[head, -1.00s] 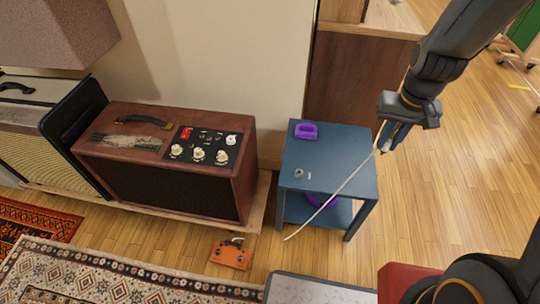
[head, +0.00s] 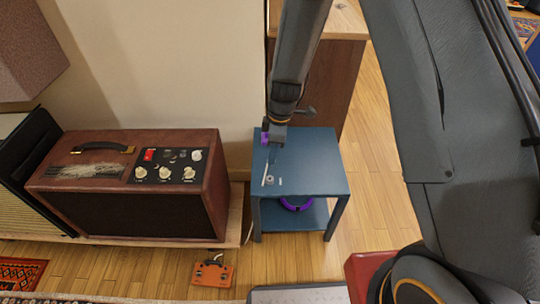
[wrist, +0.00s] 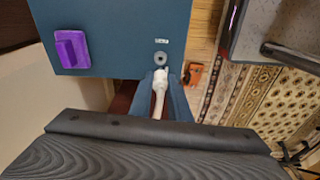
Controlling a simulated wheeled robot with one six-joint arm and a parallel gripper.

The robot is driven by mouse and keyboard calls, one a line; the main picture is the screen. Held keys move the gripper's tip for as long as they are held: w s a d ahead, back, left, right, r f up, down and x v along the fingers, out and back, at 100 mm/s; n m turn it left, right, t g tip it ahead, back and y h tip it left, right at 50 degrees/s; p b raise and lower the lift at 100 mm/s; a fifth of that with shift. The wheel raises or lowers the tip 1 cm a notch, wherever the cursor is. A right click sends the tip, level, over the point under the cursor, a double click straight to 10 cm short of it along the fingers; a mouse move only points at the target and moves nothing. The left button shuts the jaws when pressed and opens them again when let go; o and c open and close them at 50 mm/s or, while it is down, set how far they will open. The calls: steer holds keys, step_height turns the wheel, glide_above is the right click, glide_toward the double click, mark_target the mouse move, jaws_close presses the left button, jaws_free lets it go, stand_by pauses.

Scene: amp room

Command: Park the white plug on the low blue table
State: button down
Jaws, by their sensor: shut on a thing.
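The low blue table (head: 320,178) stands right of the brown amplifier; its top also fills the upper left of the wrist view (wrist: 115,25). My gripper (head: 271,160) is over the left part of the tabletop, pointing down. In the wrist view its fingers (wrist: 162,95) are shut on the white plug (wrist: 160,84), with white cable running back from it. The plug's tip shows just short of a small grey ring fitting (wrist: 160,57), which has a white label beside it. I cannot tell whether the plug touches the table. The fitting also shows in the head view (head: 270,180).
A purple block (wrist: 72,48) sits on the tabletop, partly hidden by my arm in the head view. A purple ring (head: 297,204) lies on the lower shelf. The brown amplifier (head: 120,215) is at left, with an orange pedal (head: 212,273) on the floor before it.

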steer(key=shift+a+f+n, duration=0.5)
steer(key=shift+f, duration=0.05)
steer(key=shift+f+b, duration=1.65)
steer(key=shift+f, duration=0.7)
steer(key=shift+f+b, duration=1.7)
steer(key=shift+b, duration=0.05)
stand_by(0.5)
steer(key=c, duration=1.6)
jaws_free()
steer(key=shift+r, duration=0.1)
steer(key=r, duration=0.2)
steer(key=r+p, duration=0.1)
steer(key=r, duration=0.2)
steer(key=d+r, duration=0.1)
steer(key=r, duration=0.1)
steer(key=shift+r, duration=0.3)
